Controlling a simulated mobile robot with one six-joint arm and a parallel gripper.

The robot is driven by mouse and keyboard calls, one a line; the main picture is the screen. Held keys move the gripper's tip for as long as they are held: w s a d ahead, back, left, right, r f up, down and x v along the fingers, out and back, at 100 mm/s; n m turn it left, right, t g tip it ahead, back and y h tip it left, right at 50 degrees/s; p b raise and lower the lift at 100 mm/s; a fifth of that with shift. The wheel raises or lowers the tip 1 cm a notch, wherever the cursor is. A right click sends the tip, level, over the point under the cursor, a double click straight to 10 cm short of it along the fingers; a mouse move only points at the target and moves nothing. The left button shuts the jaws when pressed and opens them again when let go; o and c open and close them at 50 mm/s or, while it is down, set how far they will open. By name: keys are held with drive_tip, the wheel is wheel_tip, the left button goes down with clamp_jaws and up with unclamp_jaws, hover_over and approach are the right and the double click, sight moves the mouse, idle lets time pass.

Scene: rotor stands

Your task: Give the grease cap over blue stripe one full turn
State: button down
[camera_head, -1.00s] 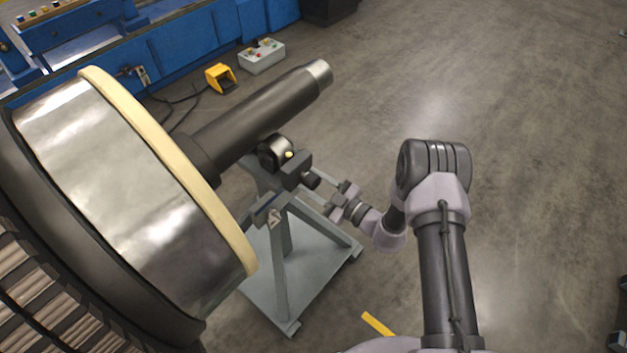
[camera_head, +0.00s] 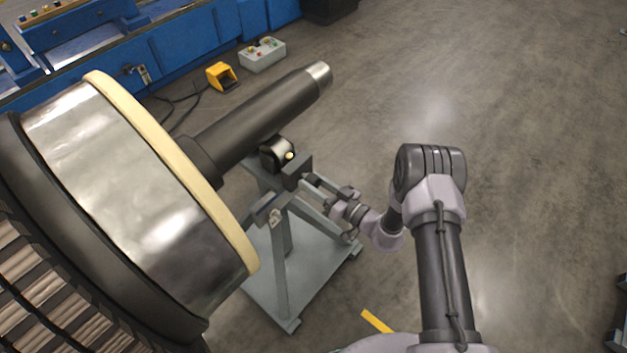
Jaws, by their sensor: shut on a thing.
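The rotor's dark shaft (camera_head: 262,118) rests on a grey stand (camera_head: 281,235) with a dark roller (camera_head: 275,151) and a dark block (camera_head: 296,171) on its near side. A small dark cap (camera_head: 311,179) sticks out of the block's right side. My gripper (camera_head: 316,184) reaches it from the right and is shut on this cap, its fingers covering most of it. No blue stripe can be made out at this size, so I cannot tell the stripe's colour.
The large rotor body (camera_head: 140,190) with its cream rim fills the left. A yellow pedal (camera_head: 221,76) and a grey control box (camera_head: 262,55) lie on the floor by blue machinery (camera_head: 185,45). A yellow floor mark (camera_head: 376,321) is in front.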

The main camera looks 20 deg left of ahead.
drive_tip(key=shift+m+p, duration=0.3)
drive_tip(key=shift+m, duration=0.4)
drive_tip(key=c, duration=0.8)
unclamp_jaws()
drive_tip(key=shift+d, duration=0.1)
drive_tip(key=p+v, duration=0.2)
drive_tip(key=v, duration=1.5)
drive_tip(key=shift+s+d, duration=0.1)
drive_tip(key=shift+d, duration=0.05)
